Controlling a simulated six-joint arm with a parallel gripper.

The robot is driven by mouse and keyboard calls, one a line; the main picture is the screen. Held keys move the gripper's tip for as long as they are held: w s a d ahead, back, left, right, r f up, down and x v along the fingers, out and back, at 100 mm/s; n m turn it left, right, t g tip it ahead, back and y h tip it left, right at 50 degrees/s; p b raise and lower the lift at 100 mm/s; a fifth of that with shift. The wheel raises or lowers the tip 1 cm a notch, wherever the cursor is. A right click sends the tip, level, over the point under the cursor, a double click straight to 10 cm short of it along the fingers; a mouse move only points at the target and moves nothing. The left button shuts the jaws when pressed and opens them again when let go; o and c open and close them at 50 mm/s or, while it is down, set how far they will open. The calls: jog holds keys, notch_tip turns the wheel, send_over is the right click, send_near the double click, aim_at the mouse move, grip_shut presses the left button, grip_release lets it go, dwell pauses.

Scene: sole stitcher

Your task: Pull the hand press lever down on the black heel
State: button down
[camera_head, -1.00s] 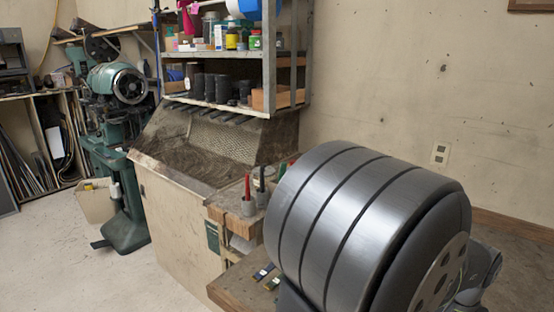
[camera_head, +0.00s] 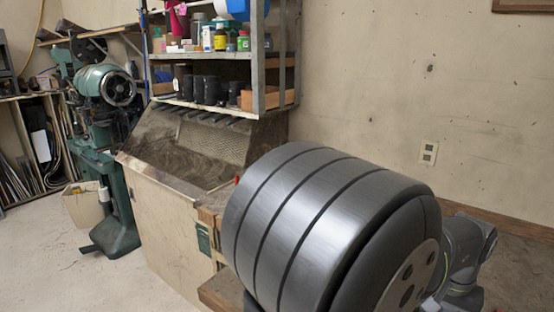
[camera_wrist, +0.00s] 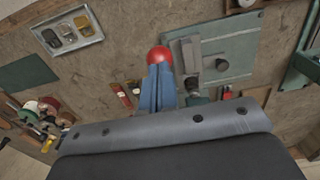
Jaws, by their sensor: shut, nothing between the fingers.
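In the wrist view, my gripper (camera_wrist: 159,73) has its two blue fingers shut together with nothing between them. A red ball knob (camera_wrist: 160,55) shows just past the fingertips; I cannot tell if they touch it. It looks like the press lever's knob, but its shaft is hidden. A teal plate (camera_wrist: 235,57) with grey metal parts (camera_wrist: 188,58) lies right of the knob. Small dark pieces (camera_wrist: 193,84) sit on and by it; I cannot tell which is the black heel. The head view shows neither press nor gripper, as my arm blocks the right foreground.
In the wrist view, a metal tray (camera_wrist: 66,33) of small parts is at upper left, a green mat (camera_wrist: 27,73) below it and spools (camera_wrist: 45,108) at left. A green frame (camera_wrist: 304,62) stands at right. The head view shows a shelf (camera_head: 205,56) and green machine (camera_head: 105,85).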

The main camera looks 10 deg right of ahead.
jog(key=shift+w+d+r, duration=0.1)
jog(key=shift+r, duration=3.35)
jog(key=shift+f, duration=0.15)
jog(key=shift+f, duration=1.6)
jog(key=c, duration=1.1)
grip_release()
jog(key=o, duration=0.3)
jog(key=shift+r, duration=0.15)
jog(key=o, duration=0.8)
jog(key=w+r, duration=0.1)
jog(key=d+r, duration=0.1)
jog(key=w+r, duration=0.1)
jog(key=shift+w+d, duration=0.3)
jog(key=shift+w, duration=0.05)
jog(key=shift+c, duration=0.2)
jog(key=shift+o, duration=0.2)
jog(key=w+d+r, duration=0.2)
jog(key=w+r, duration=0.6)
jog(key=r, duration=0.2)
jog(key=shift+r, duration=0.35)
notch_tip(320, 180, down, 10)
